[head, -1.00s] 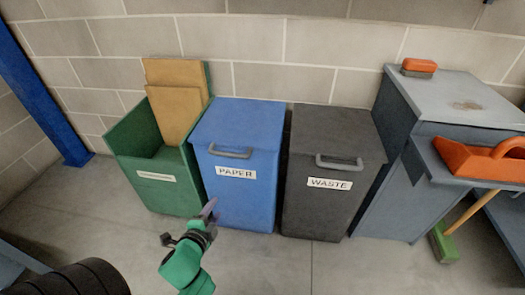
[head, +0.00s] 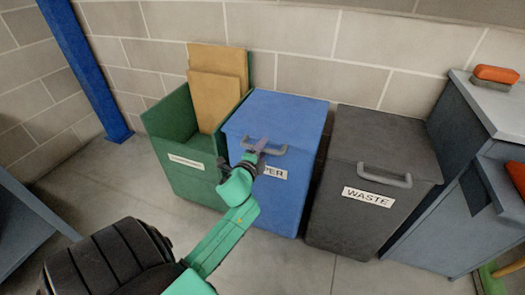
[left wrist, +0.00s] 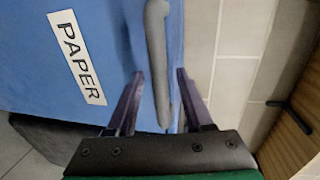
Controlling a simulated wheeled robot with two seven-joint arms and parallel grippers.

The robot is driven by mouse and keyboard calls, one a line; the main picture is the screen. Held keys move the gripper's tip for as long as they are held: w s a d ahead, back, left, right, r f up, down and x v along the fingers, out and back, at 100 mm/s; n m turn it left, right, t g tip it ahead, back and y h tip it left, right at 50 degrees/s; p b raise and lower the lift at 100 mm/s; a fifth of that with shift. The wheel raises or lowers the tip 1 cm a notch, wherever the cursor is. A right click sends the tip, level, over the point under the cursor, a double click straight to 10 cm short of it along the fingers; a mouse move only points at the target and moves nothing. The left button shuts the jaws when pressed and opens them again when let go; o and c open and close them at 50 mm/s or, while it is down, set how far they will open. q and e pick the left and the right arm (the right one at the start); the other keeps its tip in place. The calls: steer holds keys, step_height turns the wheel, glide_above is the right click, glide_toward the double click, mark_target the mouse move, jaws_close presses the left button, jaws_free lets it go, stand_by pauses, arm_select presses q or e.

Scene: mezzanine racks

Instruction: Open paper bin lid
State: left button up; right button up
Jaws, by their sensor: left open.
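The blue paper bin (head: 287,113) stands against the wall with its lid down. Its grey handle (head: 276,151) sits at the front of the lid, above a white PAPER label partly hidden by my arm. My left gripper (head: 262,147) is at the left end of the handle in the head view. In the left wrist view, the open jaws (left wrist: 160,88) point at the bin, and the grey handle (left wrist: 157,60) runs lengthwise between the fingers. I cannot tell whether the fingers touch it. My right gripper is not in view.
A green bin (head: 161,128) holding cardboard (head: 216,98) stands at the left. A dark waste bin (head: 381,139) stands close at the right, then a grey cabinet (head: 456,125). Open floor (head: 115,195) lies in front at the left.

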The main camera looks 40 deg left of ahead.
arm_select(q)
jaws_close()
stand_by(1.4)
